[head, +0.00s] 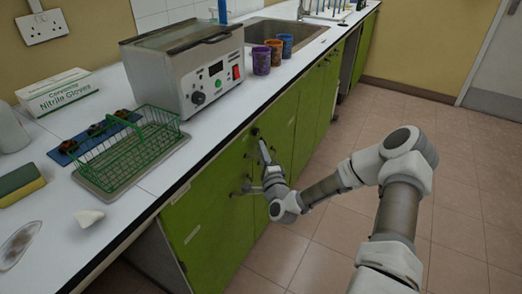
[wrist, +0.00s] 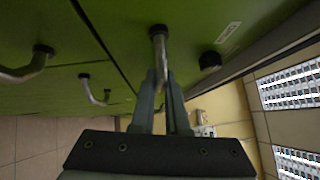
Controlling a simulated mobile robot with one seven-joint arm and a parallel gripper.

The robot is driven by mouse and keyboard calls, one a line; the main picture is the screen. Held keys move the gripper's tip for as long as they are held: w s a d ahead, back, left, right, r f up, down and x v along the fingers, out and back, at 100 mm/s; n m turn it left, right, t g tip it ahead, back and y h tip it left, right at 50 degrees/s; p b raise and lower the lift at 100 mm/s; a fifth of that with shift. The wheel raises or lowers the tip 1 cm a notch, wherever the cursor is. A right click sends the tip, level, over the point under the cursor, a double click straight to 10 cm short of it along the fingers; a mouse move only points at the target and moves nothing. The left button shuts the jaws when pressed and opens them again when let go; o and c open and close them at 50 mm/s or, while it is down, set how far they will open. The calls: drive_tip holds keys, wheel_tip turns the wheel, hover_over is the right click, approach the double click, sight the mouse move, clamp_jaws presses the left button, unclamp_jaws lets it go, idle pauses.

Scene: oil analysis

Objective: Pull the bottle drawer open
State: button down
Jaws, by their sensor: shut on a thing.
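My gripper (head: 263,146) is at the green cabinet front (head: 205,205), below the worktop edge and right of the grey machine. In the wrist view my gripper (wrist: 162,82) has its two fingers on either side of a metal bar handle (wrist: 159,45) with a dark mount, shut on it. The handle sits on a green front panel (wrist: 125,30), which I take to be the drawer front. It looks flush with the panels beside it. In the head view my gripper partly hides the handle, and the drawer's inside is not visible.
More handles (wrist: 28,68) and a dark knob (wrist: 210,61) stick out nearby. On the worktop are a grey machine (head: 190,75), a green wire basket (head: 130,150), a glove box (head: 58,92) and several cups (head: 261,60). The tiled floor (head: 300,250) before the cabinets looks clear.

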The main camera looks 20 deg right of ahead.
drive_tip(key=s+d+p, duration=0.1)
drive_tip(key=s+d, duration=2.3)
drive_tip(key=shift+s+d, duration=0.25)
drive_tip(key=shift+s, duration=0.05)
drive_tip(key=c, duration=1.2)
unclamp_jaws()
drive_tip(key=s, duration=0.5)
drive_tip(key=s+f, duration=0.1)
drive_tip(key=s, duration=0.5)
drive_tip(key=s+f, duration=0.1)
drive_tip(key=s, duration=0.5)
drive_tip(key=shift+s+a+f, duration=0.1)
drive_tip(key=shift+f, duration=0.1)
